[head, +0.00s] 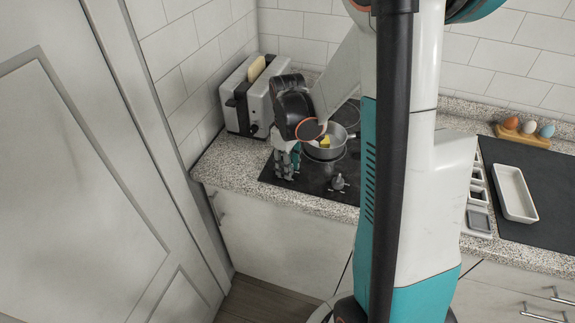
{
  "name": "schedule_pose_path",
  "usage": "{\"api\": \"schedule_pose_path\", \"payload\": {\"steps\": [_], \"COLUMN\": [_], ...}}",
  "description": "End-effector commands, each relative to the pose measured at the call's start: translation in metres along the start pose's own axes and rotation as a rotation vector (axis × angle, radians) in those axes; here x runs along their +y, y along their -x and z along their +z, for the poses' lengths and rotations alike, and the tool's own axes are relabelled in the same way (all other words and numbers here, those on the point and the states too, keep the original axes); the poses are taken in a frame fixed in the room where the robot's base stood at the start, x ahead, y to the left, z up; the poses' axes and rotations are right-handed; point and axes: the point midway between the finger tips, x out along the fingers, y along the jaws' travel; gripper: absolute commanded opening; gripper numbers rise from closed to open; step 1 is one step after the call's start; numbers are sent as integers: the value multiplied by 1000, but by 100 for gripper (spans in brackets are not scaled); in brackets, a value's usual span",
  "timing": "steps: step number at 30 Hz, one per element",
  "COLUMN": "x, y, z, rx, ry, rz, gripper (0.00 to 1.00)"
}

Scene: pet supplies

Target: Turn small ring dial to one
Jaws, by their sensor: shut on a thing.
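My gripper (286,174) points down at the front left of the black cooktop (314,186). Its fingers are shut at the cooktop surface, where they cover the small ring dial; the dial's setting cannot be seen. A second, grey dial (338,182) stands uncovered on the cooktop's front, to the right of my gripper and apart from it. Its marks are too small to read.
A metal pan (326,150) with something yellow in it stands on the cooktop close behind my gripper. A toaster (246,98) with bread stands at the back left. A white tray (514,193) and an egg holder (523,135) are far right.

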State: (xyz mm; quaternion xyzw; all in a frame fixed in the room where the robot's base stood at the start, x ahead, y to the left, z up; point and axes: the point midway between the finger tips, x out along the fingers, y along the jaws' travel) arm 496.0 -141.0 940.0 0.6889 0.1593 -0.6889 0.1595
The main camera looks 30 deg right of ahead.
Motion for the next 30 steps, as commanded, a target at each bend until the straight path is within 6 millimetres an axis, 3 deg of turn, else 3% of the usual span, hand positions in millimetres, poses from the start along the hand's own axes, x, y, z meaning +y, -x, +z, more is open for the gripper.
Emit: {"api": "schedule_pose_path", "payload": {"steps": [12, 29, 30], "x": [0, 0, 0], "y": [0, 0, 0], "z": [0, 0, 0], "rx": [0, 0, 0], "ry": [-199, -229, -229], "rz": [0, 0, 0], "gripper": [4, 4, 33]}}
